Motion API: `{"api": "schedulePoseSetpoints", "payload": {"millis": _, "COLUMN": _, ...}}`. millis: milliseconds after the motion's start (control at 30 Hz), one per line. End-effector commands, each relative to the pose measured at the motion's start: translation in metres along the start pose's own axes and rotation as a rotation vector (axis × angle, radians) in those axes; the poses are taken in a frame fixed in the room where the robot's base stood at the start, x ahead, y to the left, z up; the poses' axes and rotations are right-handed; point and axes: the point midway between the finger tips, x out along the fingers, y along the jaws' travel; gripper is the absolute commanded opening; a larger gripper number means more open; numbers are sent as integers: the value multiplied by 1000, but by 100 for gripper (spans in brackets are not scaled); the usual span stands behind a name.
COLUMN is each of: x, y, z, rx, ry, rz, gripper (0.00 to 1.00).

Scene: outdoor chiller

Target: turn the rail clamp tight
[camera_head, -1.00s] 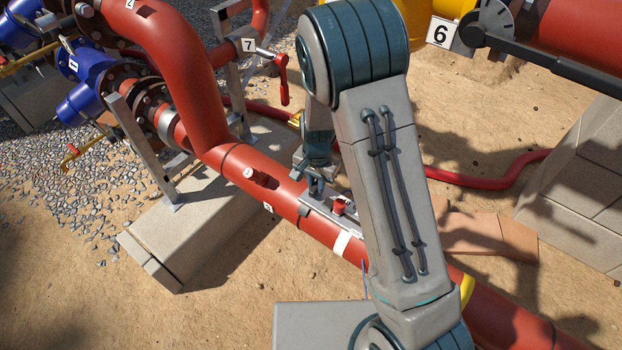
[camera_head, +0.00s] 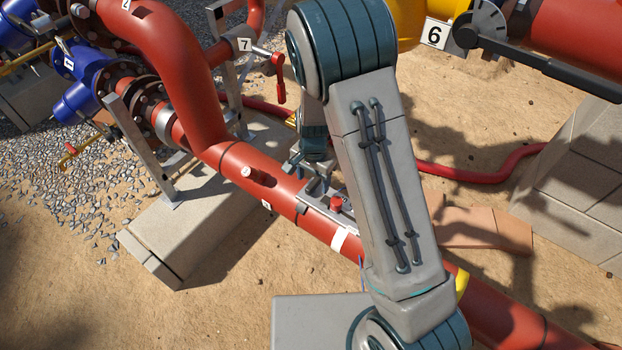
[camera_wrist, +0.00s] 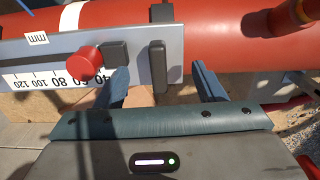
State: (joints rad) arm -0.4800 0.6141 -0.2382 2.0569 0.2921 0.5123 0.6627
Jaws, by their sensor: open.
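A pale metal rail with a millimetre scale (camera_wrist: 25,82) lies along the red pipe; its numbers read upside down in the wrist view. It carries a red round knob (camera_wrist: 84,62), a small dark block beside it, and an upright dark bar (camera_wrist: 158,66). I cannot tell for sure which of these is the rail clamp. In the head view the red knob (camera_head: 336,203) stands on the rail. My gripper (camera_wrist: 160,84) is open, with one blue finger on each side of the dark bar, seemingly apart from it. In the head view my gripper (camera_head: 308,178) is over the rail's left end.
The red pipe (camera_head: 240,165) runs under the rail. A concrete plinth (camera_head: 165,232) stands below it at left. A red-handled valve marked 7 (camera_head: 279,75) is behind, and the label 6 (camera_head: 435,34) is at upper right. Sandy ground in front is mostly clear.

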Motion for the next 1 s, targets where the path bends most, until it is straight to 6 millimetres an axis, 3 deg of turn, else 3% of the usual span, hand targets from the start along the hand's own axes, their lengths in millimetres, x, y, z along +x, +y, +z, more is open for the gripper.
{"api": "schedulePoseSetpoints", "payload": {"millis": 33, "x": -12, "y": 0, "z": 0, "rx": 0, "ry": 1, "rz": -1, "gripper": 63}}
{"api": "schedulePoseSetpoints", "payload": {"millis": 400, "x": -56, "y": -1, "z": -1, "rx": -1, "ry": 2, "rz": -3, "gripper": 63}}
{"api": "schedulePoseSetpoints", "payload": {"millis": 1000, "x": -64, "y": 0, "z": 0, "rx": 1, "ry": 1, "rz": -1, "gripper": 63}}
